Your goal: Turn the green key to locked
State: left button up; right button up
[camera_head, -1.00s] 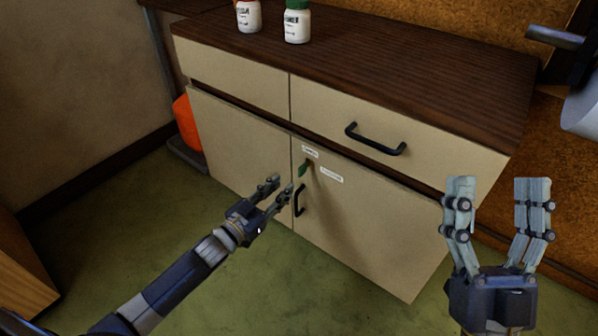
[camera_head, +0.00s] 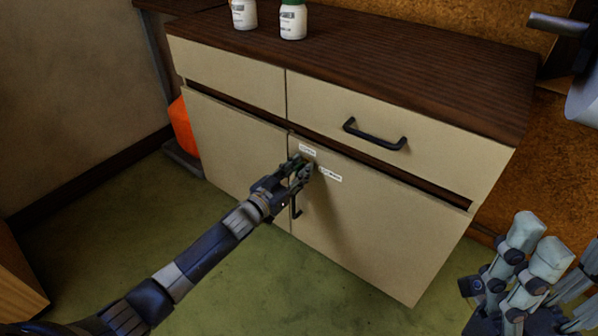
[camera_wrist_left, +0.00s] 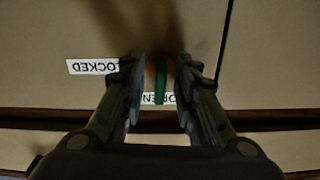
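The small green key (camera_wrist_left: 160,82) sits in the cabinet door between the two fingers of my left gripper (camera_wrist_left: 161,66) in the left wrist view. A narrow gap shows on each side, so the fingers are open around it. The key lines up with the OPEN label (camera_wrist_left: 158,98), which it partly covers. The LOCKED label (camera_wrist_left: 92,67) is to the left, upside down in this view. In the head view my left gripper (camera_head: 303,171) is at the door and mostly hides the key. My right gripper (camera_head: 568,262) is open and empty at the lower right, partly cut off.
A black door handle (camera_head: 297,205) is just below my left gripper. A drawer handle (camera_head: 375,134) sticks out above right. White bottles (camera_head: 292,20) stand on the dark cabinet top (camera_head: 420,65). Green floor (camera_head: 300,290) in front is clear.

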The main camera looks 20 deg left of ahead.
pick_arm(q)
grip_shut()
